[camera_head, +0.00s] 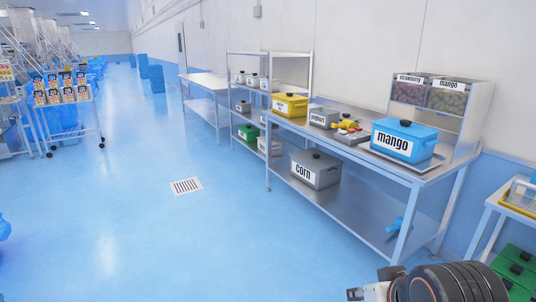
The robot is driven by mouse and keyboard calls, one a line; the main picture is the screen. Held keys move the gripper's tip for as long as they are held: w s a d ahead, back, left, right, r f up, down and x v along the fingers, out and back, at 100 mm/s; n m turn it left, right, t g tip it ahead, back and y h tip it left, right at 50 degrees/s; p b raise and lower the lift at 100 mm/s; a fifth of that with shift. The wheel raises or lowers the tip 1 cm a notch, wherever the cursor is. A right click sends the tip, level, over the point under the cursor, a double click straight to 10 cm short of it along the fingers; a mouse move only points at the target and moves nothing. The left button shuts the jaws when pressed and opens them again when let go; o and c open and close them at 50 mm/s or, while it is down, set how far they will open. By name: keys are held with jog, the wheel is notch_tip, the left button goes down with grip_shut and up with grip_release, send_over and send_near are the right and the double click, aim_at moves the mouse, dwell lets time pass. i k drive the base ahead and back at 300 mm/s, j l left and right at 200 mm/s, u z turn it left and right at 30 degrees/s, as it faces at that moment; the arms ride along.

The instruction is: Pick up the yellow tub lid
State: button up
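The yellow tub (299,110) stands on the steel table, toward its far end, with a white label on its front. Its yellow lid (290,97) sits on top and has a dark knob. The label's text is too small to read. Part of my arm shows at the bottom right, well apart from the tub. My gripper's fingertips do not show.
A blue mango tub (407,154), a grey yoghurt tub (325,113) and a tray of small yellow and red items (350,129) share the steel table (372,165). A grey corn tub (323,179) stands on its lower shelf. The blue floor (140,235) at left is clear.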

aim_at(288, 96)
jog(key=i, duration=4.65)
